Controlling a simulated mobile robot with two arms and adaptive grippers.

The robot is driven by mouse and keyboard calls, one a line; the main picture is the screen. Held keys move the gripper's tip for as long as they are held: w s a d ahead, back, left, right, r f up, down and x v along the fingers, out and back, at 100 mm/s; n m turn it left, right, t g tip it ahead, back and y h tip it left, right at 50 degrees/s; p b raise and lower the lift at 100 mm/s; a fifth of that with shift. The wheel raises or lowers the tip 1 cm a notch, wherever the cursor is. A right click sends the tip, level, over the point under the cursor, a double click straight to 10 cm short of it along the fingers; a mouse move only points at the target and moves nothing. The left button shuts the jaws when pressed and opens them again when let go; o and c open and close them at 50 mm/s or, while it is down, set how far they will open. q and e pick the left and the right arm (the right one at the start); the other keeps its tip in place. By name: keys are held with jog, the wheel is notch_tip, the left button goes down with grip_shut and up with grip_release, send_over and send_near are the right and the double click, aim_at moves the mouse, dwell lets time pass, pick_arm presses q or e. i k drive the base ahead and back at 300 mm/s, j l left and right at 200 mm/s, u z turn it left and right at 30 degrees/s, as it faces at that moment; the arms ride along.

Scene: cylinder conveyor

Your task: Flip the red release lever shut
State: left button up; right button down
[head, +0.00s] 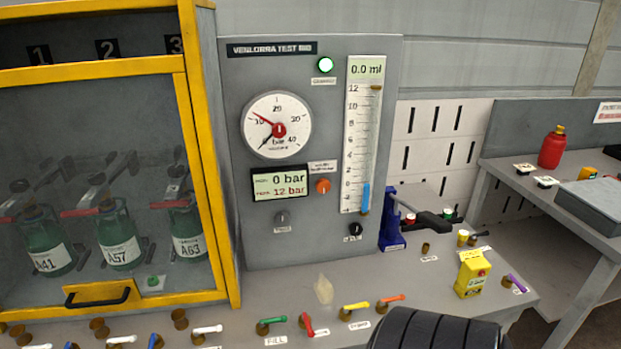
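A small red lever (307,324) on a brass valve stands along the front of the grey bench, just right of the green lever (272,321) labelled FILL. The red lever slants down toward the front, while the green, yellow (355,306) and orange (391,298) levers lie roughly sideways. The label beside the red lever is too small to read. Neither of my grippers shows, and nothing is seen touching the lever.
A black ribbed shape (436,331), probably part of my arm, covers the front edge right of the levers. Behind stands the grey test rig panel (228,200), its display (279,185) reading 0 bar. A yellow-framed cabinet (205,150) with green bottles is left.

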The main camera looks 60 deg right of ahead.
aim_at(310, 332)
jog(key=z, duration=1.8)
